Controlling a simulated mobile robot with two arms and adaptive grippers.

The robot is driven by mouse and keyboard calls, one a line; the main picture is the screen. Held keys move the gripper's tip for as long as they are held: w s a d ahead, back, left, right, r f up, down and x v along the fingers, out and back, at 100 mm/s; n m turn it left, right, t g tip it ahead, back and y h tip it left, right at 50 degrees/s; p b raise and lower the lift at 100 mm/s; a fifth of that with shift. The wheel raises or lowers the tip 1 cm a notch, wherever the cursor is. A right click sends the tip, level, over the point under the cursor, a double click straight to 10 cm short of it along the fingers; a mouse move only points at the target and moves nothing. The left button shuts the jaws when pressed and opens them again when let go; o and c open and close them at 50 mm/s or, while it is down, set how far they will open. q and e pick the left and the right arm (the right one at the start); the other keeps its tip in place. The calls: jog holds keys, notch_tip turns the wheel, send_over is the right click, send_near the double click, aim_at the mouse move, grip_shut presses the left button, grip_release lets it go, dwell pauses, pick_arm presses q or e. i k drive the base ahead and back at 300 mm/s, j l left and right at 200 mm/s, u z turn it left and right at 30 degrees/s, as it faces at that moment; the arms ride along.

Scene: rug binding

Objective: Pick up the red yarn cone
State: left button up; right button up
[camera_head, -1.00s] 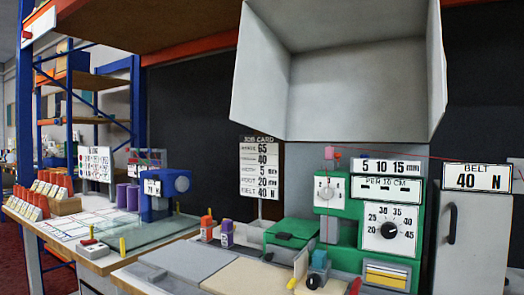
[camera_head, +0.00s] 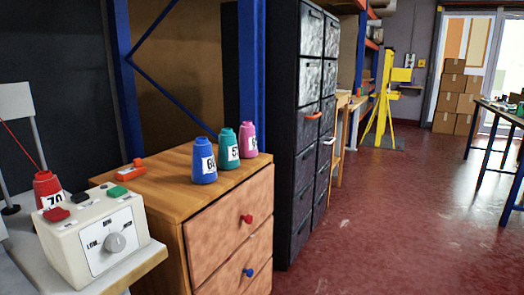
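The red yarn cone (camera_head: 47,187) stands at the far left of the head view, behind a cream control box. A white label reading 70 shows on it, and the box hides part of its lower side. A red thread runs from its top up to the left. Neither of my grippers shows in this view.
The control box (camera_head: 98,238) with a dial stands in front of the cone. A wooden drawer cabinet (camera_head: 172,178) to the right carries blue (camera_head: 204,162), teal (camera_head: 228,150) and pink (camera_head: 248,140) cones. A dark cabinet (camera_head: 293,130) stands beyond; red floor (camera_head: 400,225) is open at right.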

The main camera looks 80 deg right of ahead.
aim_at(48, 190)
jog(key=k+l+z, duration=0.1)
jog(key=l+z, duration=0.6)
jog(key=l, duration=0.15)
jog(key=l+z, duration=0.35)
jog(key=i+l, duration=0.1)
jog(key=l, duration=0.5)
jog(key=l+z, duration=0.1)
jog(key=l, duration=0.45)
jog(key=i+l, duration=0.15)
jog(key=l, duration=0.45)
